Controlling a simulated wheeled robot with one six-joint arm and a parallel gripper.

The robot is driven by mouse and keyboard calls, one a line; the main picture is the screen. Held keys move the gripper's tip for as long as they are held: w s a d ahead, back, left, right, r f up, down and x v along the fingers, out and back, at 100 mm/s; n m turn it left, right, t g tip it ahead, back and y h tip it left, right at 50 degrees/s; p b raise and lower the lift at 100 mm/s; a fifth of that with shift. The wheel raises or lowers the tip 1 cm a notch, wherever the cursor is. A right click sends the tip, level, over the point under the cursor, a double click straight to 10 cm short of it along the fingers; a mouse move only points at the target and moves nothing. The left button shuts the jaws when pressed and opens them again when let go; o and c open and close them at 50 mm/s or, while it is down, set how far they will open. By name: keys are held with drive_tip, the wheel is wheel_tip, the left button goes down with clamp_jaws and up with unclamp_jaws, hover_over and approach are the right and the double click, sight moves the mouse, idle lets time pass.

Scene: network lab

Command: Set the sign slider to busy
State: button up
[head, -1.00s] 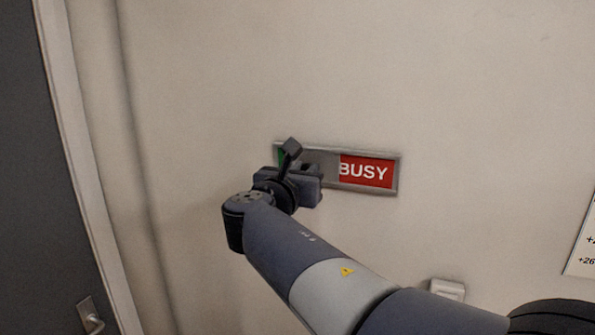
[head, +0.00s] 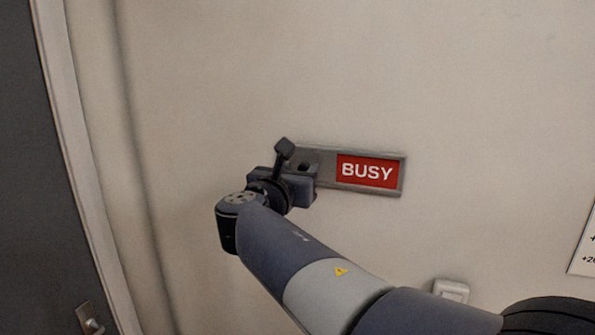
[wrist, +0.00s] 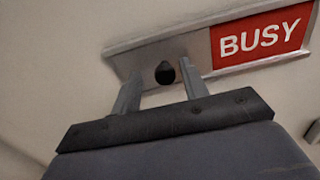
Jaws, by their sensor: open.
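The wall sign (head: 402,176) is a grey framed strip with a red BUSY panel (head: 367,171) fully showing at its right. The sign's grey slider (head: 325,163) covers the left part, and no green shows there. In the wrist view the slider (wrist: 148,58) carries a dark round knob (wrist: 165,73). My gripper (wrist: 160,86) is open, with one finger on each side of the knob; I cannot tell whether either finger touches it. In the head view my gripper (head: 304,170) is in front of the sign's left end and hides part of it.
A white wall switch (head: 451,289) is below the sign to the right. A paper notice (head: 585,245) hangs at the right edge. A dark door (head: 30,170) with a handle (head: 91,322) is at the left. The wall around the sign is bare.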

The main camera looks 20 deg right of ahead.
drive_tip(key=b+v, duration=0.2)
drive_tip(key=v, duration=0.8)
drive_tip(key=shift+s+a, duration=0.2)
drive_tip(key=shift+s, duration=0.1)
drive_tip(key=shift+w, duration=0.1)
